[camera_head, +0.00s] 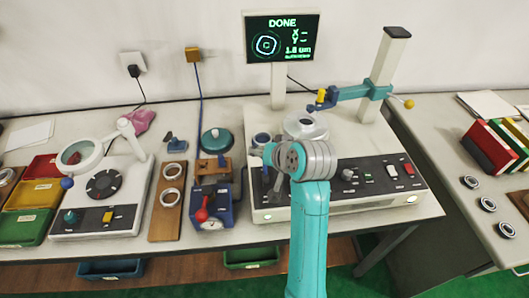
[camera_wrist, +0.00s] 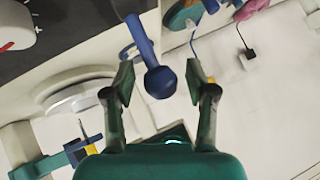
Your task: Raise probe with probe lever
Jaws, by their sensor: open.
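A blue lever with a round ball knob (camera_wrist: 160,82), which looks like the probe lever, stands out from the measuring machine in the wrist view. My gripper (camera_wrist: 158,86) is open, with one finger on each side of the knob; I see gaps between them and cannot tell their depth. In the head view my wrist covers most of the lever's area. The teal probe arm (camera_head: 350,93) reaches left from the machine's column, with a yellow probe holder (camera_head: 321,96) above the round turntable (camera_head: 305,126). The probe also shows in the wrist view (camera_wrist: 90,148). I cannot tell whether its tip touches anything.
The screen (camera_head: 282,36) reads DONE. The grey column (camera_head: 385,72) stands behind right of the turntable. Left are a blue gauge stand (camera_head: 211,207), a wooden board with rings (camera_head: 168,200) and a magnifier station (camera_head: 100,195). Loose rings (camera_head: 488,204) lie on the right table.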

